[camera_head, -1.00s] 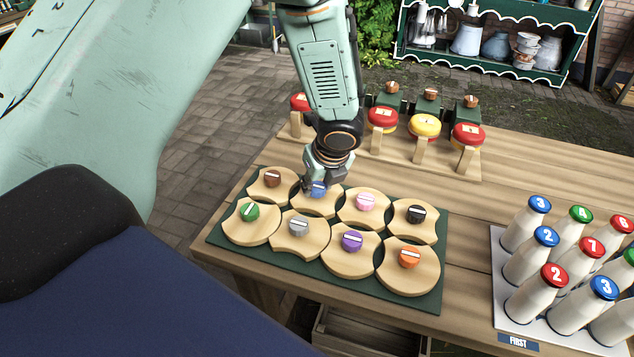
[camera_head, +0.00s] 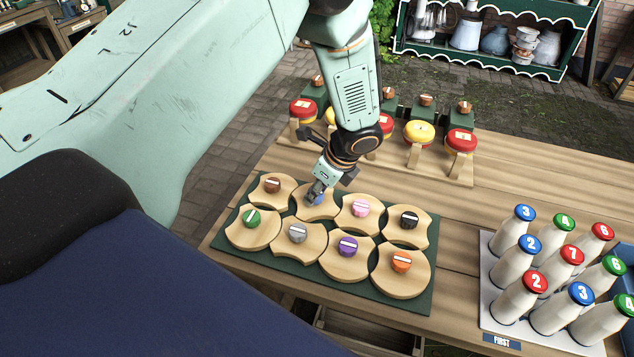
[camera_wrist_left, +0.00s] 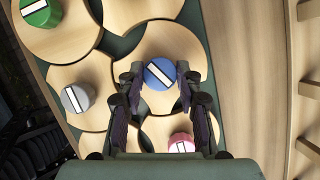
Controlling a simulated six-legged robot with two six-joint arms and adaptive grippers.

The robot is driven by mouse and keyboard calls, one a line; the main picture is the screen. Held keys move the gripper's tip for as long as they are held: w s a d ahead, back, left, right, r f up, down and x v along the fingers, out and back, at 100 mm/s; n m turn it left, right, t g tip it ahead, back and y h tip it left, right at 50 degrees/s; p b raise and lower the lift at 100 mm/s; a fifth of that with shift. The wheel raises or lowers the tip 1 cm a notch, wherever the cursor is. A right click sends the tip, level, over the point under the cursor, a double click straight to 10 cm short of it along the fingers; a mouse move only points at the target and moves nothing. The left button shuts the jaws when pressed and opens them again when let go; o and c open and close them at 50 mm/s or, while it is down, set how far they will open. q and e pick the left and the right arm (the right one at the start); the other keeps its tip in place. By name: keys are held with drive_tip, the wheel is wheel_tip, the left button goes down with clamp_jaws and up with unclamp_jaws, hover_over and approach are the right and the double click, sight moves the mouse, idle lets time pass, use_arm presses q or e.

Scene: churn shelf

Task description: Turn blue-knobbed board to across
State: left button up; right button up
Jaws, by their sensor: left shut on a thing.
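The blue-knobbed board (camera_head: 309,211) is a pale wooden disc with scooped sides in the back row of the green tray (camera_head: 425,300), between the brown-knobbed and pink-knobbed boards. My left gripper (camera_head: 317,196) reaches down over it and is shut on the blue knob (camera_wrist_left: 160,73). In the left wrist view the gripper's two fingers (camera_wrist_left: 159,82) sit on either side of the knob, and its white stripe shows slantwise between them. In the head view the gripper partly hides the knob and board. My right gripper is not in view.
Neighbouring boards lie close around it, with brown (camera_head: 272,185), pink (camera_head: 360,208), grey (camera_head: 297,232) and green (camera_head: 252,217) knobs. Behind the tray stands a rack with red and yellow round pieces (camera_head: 419,132). Numbered milk bottles (camera_head: 545,290) stand at the right.

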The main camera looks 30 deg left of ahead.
use_arm(q)
drive_tip(key=shift+w+r+n+g, duration=0.15)
drive_tip(key=shift+n+g, duration=0.25)
drive_tip(key=shift+n, duration=0.6)
drive_tip(key=n+g, duration=0.1)
drive_tip(key=n, duration=0.1)
drive_tip(key=shift+n, duration=0.4)
drive_tip(key=n+g+h, duration=0.1)
drive_tip(key=n, duration=0.2)
drive_tip(key=shift+w+a+n, duration=0.1)
drive_tip(key=shift+w+n, duration=0.05)
drive_tip(key=shift+n, duration=0.15)
drive_tip(key=shift+n+g+h+b, duration=0.35)
drive_tip(key=shift+n+g+h, duration=0.15)
drive_tip(key=shift+n, duration=1.3)
drive_tip(key=o, duration=1.2)
drive_tip(key=shift+c, duration=0.2)
drive_tip(key=v, duration=1.1)
drive_tip(key=shift+w+r, duration=0.25)
drive_tip(key=shift+r, duration=0.1)
